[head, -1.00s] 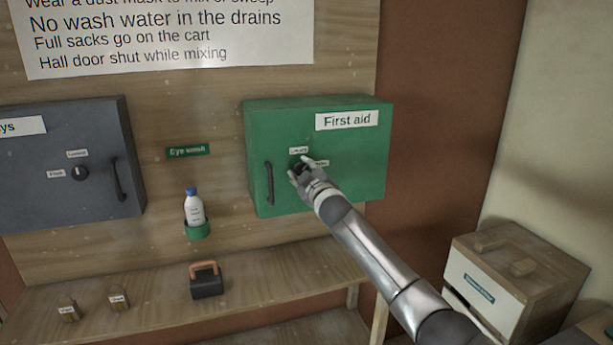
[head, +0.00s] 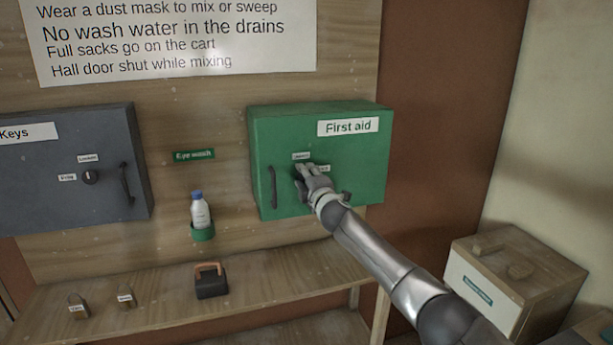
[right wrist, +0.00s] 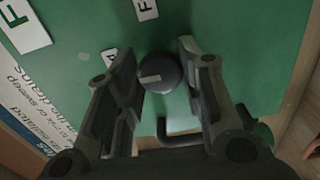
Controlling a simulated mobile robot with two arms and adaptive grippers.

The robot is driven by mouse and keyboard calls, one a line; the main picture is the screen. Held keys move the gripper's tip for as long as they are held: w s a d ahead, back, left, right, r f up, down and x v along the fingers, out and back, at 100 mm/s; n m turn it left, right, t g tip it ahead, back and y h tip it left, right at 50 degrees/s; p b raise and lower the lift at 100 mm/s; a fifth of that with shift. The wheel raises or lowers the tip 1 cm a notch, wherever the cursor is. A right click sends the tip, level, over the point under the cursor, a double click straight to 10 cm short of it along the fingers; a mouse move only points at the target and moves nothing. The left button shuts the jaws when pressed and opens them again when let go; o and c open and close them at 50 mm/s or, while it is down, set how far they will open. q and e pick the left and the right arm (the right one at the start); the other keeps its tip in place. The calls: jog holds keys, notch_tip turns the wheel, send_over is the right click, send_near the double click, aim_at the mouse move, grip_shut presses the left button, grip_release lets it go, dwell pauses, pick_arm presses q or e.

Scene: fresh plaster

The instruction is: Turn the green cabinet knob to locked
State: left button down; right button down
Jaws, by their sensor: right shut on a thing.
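The green First aid cabinet (head: 345,192) hangs on the wood panel. Its round dark knob (right wrist: 160,72) shows in the right wrist view, with a pale pointer mark aimed roughly left there. One small label (right wrist: 110,58) lies to the knob's left in that view and another (right wrist: 145,10) above it; their full words are not readable. My right gripper (head: 303,172) is at the knob in the head view and mostly hides it. My left gripper is not in view.
A bar handle (head: 273,187) is left of the knob. A grey Keys cabinet (head: 60,200) with its own knob (head: 90,177) hangs at left. An eye wash bottle (head: 200,212) stands between the cabinets. Padlocks sit on the shelf (head: 160,313); a wooden box (head: 540,275) stands at right.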

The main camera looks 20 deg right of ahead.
jog(key=shift+n, duration=0.3)
jog(key=c, duration=0.9)
grip_release()
jog(key=shift+a, duration=0.1)
jog(key=shift+c, duration=0.2)
jog(key=shift+s, duration=0.15)
jog(key=s, duration=1.1)
jog(key=shift+s+d, duration=0.25)
jog(key=shift+s, duration=0.1)
